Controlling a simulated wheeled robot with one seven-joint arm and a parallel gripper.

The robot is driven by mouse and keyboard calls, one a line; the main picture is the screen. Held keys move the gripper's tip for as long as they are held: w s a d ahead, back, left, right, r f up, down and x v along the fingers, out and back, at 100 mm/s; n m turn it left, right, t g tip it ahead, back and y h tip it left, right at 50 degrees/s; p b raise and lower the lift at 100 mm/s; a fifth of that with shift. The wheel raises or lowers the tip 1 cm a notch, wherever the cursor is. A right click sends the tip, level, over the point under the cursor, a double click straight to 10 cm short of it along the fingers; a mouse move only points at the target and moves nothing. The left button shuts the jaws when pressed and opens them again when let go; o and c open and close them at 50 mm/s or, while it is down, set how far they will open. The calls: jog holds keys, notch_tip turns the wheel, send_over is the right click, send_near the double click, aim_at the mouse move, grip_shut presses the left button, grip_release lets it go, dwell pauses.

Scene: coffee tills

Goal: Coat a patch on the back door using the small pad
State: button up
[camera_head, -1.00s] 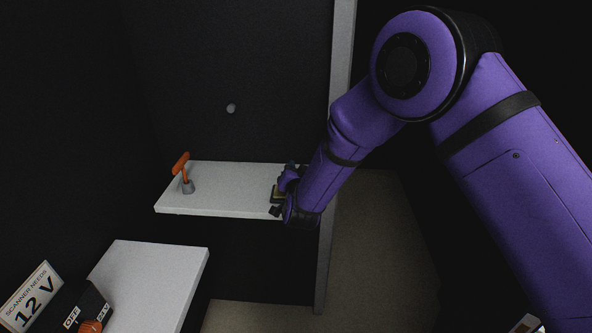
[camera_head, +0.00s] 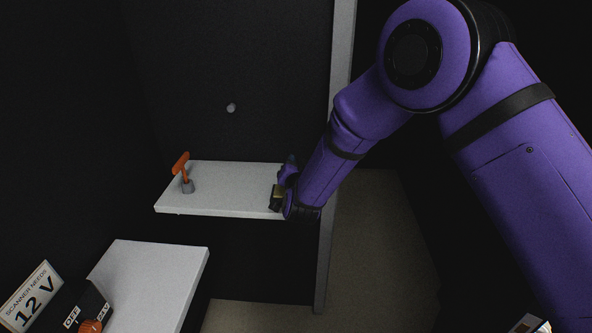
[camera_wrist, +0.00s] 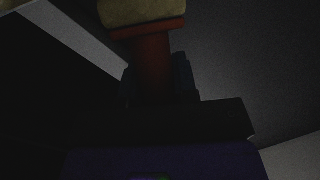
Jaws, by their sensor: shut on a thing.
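My gripper (camera_head: 284,197) is at the right end of a white shelf, low in front of a dark panel. It is shut on the small pad, which has a red handle (camera_wrist: 153,62) and a yellowish pad head (camera_wrist: 140,12). In the wrist view the handle stands between my two fingers (camera_wrist: 157,82), with the head beyond them. No coated patch is visible.
The white shelf (camera_head: 225,204) holds an orange-handled tool (camera_head: 182,164) in a grey base at its left. A pale upright post (camera_head: 341,80) stands just behind my arm. A lower white surface (camera_head: 165,275) and a dial box (camera_head: 88,308) are at lower left. Floor shows right of the post.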

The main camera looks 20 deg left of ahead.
jog(key=shift+r, duration=2.6)
jog(key=w+d+f+m+h, duration=0.1)
jog(key=w+d+h, duration=0.15)
jog(key=d, duration=0.45)
jog(key=w+d+f+m+h, duration=0.1)
jog(key=w+d, duration=0.2)
jog(key=d, duration=0.4)
jog(key=d+m+h, duration=0.5)
jog(key=d+h, duration=0.3)
jog(key=d, duration=3)
jog(key=shift+s+m, duration=0.3)
jog(key=shift+m, duration=0.1)
jog(key=shift+r, duration=0.1)
